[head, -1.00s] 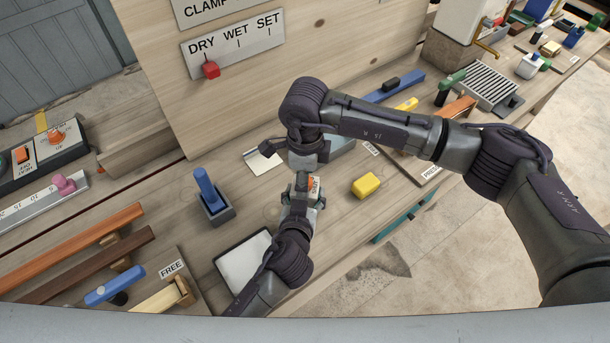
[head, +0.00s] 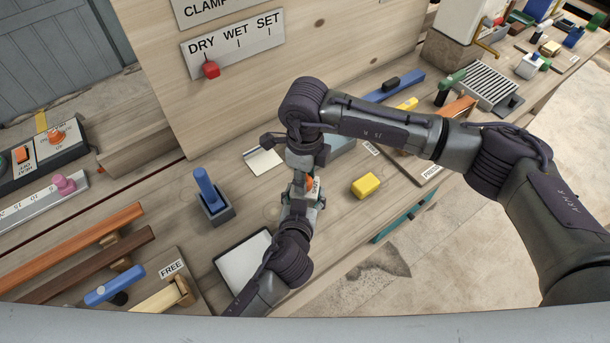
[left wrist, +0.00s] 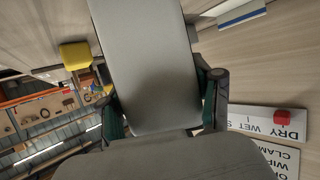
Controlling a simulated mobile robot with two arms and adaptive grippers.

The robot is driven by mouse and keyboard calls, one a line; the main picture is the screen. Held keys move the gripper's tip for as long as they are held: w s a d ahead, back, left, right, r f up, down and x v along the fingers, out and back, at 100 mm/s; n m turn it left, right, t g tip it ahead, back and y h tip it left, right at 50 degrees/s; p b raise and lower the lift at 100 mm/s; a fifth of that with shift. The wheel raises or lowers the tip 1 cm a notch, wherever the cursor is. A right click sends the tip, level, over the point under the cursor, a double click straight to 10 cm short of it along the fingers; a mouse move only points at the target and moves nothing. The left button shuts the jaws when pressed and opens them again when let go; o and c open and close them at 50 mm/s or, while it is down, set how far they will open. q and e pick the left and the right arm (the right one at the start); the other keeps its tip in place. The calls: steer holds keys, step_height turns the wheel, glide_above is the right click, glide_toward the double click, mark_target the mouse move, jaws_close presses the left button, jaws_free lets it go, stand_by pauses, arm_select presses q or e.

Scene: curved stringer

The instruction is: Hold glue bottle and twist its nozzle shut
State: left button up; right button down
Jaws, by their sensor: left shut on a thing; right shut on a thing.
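The glue bottle (head: 316,188) is mostly hidden between my two grippers in the head view; only a pale patch and some orange (head: 309,182) show. My left gripper (head: 302,197) reaches up from below and is shut on the bottle. My right gripper (head: 304,176) comes down from above and is shut at the bottle's top, where the nozzle itself is hidden. In the left wrist view, my left gripper's dark fingers with green pads (left wrist: 160,105) stand on either side of a broad grey shape. I cannot tell how far the nozzle is turned.
A yellow block (head: 366,185) lies right of the grippers. A blue upright handle (head: 206,189) in a grey base stands to the left, and a pale tray (head: 243,264) lies in front. A DRY/WET/SET sign (head: 234,46) with a red slider is on the upright board behind.

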steer(key=m, duration=1.1)
steer(key=shift+w+m, duration=0.1)
steer(key=shift+m, duration=1.8)
arm_select(q)
steer(key=shift+f, duration=0.1)
arm_select(e)
steer(key=c, duration=0.7)
jaws_free()
steer(key=shift+c, duration=0.2)
steer(key=shift+r, duration=0.1)
step_height(320, 180, up, 12)
steer(key=shift+f, duration=0.1)
